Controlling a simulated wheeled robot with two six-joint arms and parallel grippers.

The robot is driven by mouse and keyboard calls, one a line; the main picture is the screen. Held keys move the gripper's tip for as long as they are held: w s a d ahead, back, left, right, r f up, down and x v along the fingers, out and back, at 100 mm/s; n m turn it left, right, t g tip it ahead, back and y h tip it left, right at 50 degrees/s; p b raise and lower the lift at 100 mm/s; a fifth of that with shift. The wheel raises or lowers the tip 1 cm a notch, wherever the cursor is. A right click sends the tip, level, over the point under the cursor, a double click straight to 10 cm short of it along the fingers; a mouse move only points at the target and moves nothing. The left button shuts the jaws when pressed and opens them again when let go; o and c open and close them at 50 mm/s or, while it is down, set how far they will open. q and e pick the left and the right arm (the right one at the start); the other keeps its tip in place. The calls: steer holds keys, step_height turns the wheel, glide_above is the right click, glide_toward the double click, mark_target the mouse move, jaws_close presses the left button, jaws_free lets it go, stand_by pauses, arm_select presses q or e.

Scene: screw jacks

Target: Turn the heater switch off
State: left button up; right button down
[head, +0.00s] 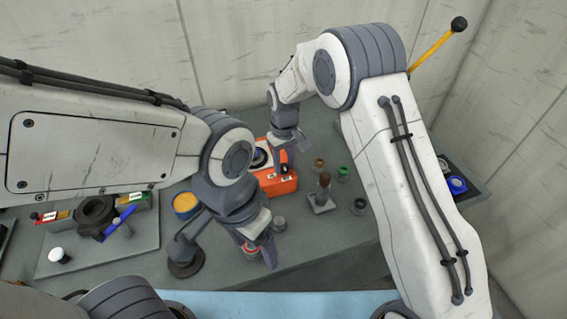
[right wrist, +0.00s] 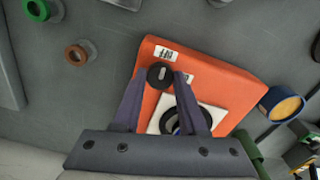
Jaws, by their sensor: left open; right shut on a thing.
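The heater is an orange box (head: 280,182) on the table, below my right gripper. In the right wrist view the box (right wrist: 215,78) shows two small white labels and a white square plate with a dark ring. Its switch is a round black knob (right wrist: 160,75) with a light mark across it, near one label. My right gripper (right wrist: 158,82) has its fingertips on either side of the knob and is shut on it. In the head view my right gripper (head: 285,148) reaches down to the box. My left gripper (head: 258,252) is open, low over the table's front.
A red-ringed part (head: 250,250) is beside my left gripper's fingers. A yellow-topped pot (head: 185,204) stands left of the box. A brown-knobbed post on a plate (head: 322,195) and small green and brown parts are at its right. A grey board with parts lies far left.

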mark_target(284, 166)
steer(key=shift+c, duration=2.3)
jaws_free()
steer(key=shift+r, duration=0.1)
step_height(284, 166, up, 10)
steer(key=b, duration=0.2)
steer(key=shift+r, duration=0.15)
